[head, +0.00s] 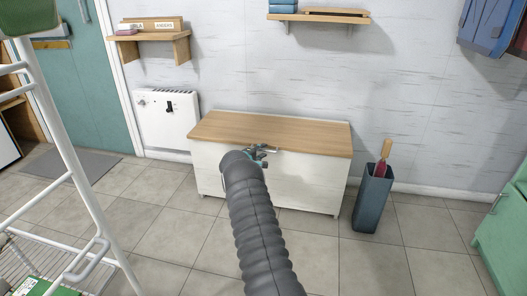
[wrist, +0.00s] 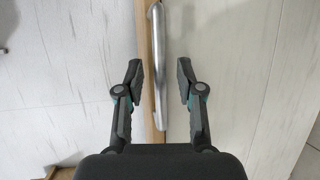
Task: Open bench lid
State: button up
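The bench has a light wood lid (head: 275,127), which lies flat and shut on a white box body (head: 309,190) against the wall. My gripper (head: 262,152) is at the middle of the lid's front edge. In the wrist view, a curved metal bar handle (wrist: 157,70) runs along a wood strip (wrist: 145,105). The fingers of my gripper (wrist: 160,70) are spread, one on each side of the handle, with a gap on both sides. Neither finger visibly touches the handle. My arm hides part of the bench front in the head view.
A dark bin (head: 372,200) stands right of the bench. A white wall unit (head: 166,122) is to its left. Wall shelves (head: 150,37) hang above. A white rack (head: 75,170) stands near left, and a green cabinet (head: 505,235) at right. Tiled floor in front is clear.

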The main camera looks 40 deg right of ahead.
jog(key=shift+w+d+f, duration=0.1)
jog(key=shift+w+d, duration=0.05)
jog(key=shift+d, duration=0.3)
